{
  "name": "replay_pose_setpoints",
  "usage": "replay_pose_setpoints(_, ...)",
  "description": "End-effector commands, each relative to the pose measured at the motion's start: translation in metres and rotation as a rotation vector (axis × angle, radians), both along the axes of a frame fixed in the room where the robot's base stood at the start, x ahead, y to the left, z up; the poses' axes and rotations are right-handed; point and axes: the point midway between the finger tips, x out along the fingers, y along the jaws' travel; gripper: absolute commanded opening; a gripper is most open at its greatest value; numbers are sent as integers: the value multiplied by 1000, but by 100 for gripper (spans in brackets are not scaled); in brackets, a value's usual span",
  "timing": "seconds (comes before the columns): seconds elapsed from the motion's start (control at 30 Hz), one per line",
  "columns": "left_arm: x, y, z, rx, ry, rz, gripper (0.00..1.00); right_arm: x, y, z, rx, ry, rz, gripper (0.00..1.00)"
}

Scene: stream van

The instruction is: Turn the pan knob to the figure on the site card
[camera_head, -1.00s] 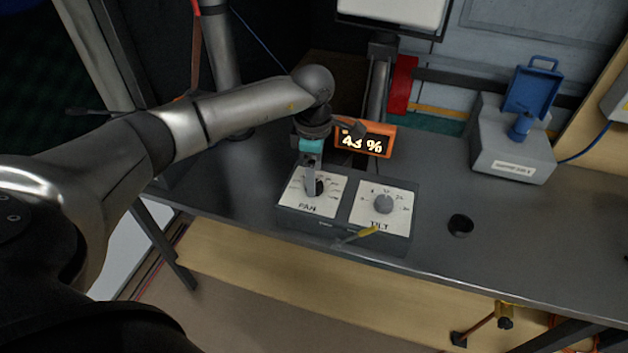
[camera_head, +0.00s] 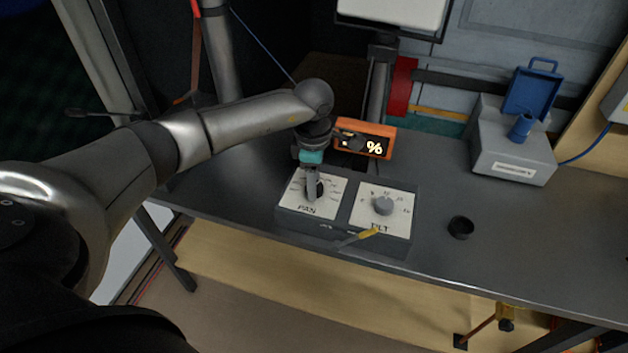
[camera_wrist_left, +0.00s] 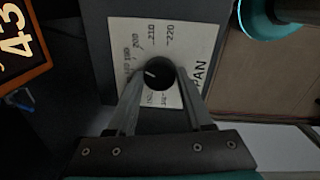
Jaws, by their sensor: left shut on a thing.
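The black pan knob (camera_head: 320,187) stands on the white PAN dial plate (camera_head: 330,208), left half of the grey control box (camera_head: 345,236). My left gripper (camera_head: 313,190) points down at the knob, shut on it. In the left wrist view its two fingers flank the knob (camera_wrist_left: 159,73). The knob's white mark faces left, toward the smaller figures; the exact figure is hard to tell. The plate shows 200, 210 and 220 clearly. An orange-framed card (camera_head: 384,130) behind shows "%", its digits hidden by my wrist; "43" on it (camera_wrist_left: 15,45) shows in the wrist view. My right gripper is out of view.
The TILT dial (camera_head: 383,205) is right of PAN, with a yellow-tipped tool (camera_head: 366,233) at the box's front edge.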

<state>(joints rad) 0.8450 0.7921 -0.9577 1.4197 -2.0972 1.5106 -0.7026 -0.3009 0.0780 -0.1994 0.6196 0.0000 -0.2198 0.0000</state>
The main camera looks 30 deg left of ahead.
Motion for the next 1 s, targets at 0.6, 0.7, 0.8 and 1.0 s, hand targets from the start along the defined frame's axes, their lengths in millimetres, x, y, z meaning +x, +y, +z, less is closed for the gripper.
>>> replay_pose_setpoints(0.6,0,0,1,0,-1,48,0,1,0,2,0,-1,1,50)
replay_pose_setpoints(0.7,1,0,1,0,-2,97,0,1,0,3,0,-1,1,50)
replay_pose_setpoints(0.8,1,0,2,-1,-2,164,0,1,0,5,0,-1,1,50)
replay_pose_setpoints(1.0,1,-1,2,0,-1,337,0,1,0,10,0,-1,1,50)
